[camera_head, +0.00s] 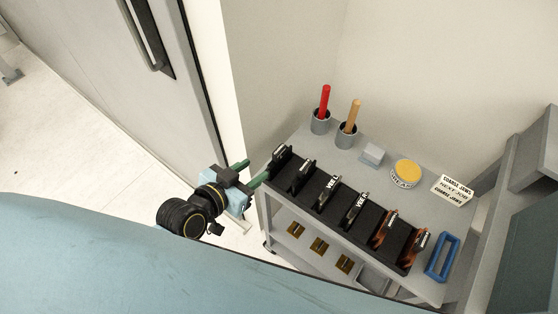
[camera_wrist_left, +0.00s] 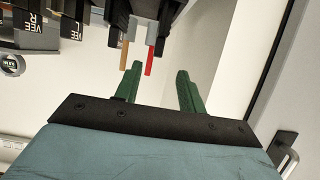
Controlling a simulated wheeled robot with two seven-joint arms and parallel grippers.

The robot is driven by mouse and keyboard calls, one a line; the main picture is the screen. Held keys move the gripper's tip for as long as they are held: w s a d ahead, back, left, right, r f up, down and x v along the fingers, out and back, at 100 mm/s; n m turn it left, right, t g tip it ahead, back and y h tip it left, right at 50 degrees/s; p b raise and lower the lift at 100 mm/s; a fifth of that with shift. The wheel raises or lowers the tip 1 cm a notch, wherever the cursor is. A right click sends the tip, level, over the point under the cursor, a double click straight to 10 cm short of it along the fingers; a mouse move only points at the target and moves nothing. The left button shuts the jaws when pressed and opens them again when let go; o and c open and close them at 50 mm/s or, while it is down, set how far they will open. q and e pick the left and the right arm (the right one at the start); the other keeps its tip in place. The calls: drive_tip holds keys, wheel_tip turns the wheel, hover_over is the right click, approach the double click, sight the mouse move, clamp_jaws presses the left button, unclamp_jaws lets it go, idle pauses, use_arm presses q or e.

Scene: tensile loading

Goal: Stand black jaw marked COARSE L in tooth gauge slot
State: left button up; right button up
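A black rack (camera_head: 313,207) on the cart holds a row of jaws. Two black jaws stand at its left end, the end one (camera_head: 279,158) and its neighbour (camera_head: 302,174); their lettering is not readable. They also show at the top of the left wrist view, one (camera_wrist_left: 118,14) left of the other (camera_wrist_left: 164,28). My left gripper (camera_head: 251,173) is just left of the rack's end, its green fingers apart and empty. The fingers (camera_wrist_left: 155,82) show spread in the wrist view. No tooth gauge is clearly recognisable. My right gripper is out of view.
Two VEE jaws (camera_head: 327,192) and two orange-brown jaws (camera_head: 384,229) fill the rack. A red handle (camera_head: 325,100) and tan handle (camera_head: 353,115) stand in cups. A grey block (camera_head: 373,154), yellow-lidded tin (camera_head: 406,174), COARSE JAWS card (camera_head: 453,190) and blue frame (camera_head: 442,257) are also on top.

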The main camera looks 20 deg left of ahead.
sight(278, 150)
use_arm(q)
drive_tip(key=x, duration=0.7)
drive_tip(key=shift+w+d+b, duration=0.2)
drive_tip(key=shift+w+b, duration=0.15)
drive_tip(key=shift+w, duration=0.05)
drive_tip(key=shift+r+x, duration=0.2)
drive_tip(key=shift+x, duration=1.15)
drive_tip(key=shift+r+x, duration=0.2)
drive_tip(key=shift+x, duration=1.15)
drive_tip(key=shift+w+d, duration=0.1)
clamp_jaws()
drive_tip(key=shift+w+r, duration=0.1)
drive_tip(key=shift+r, duration=0.1)
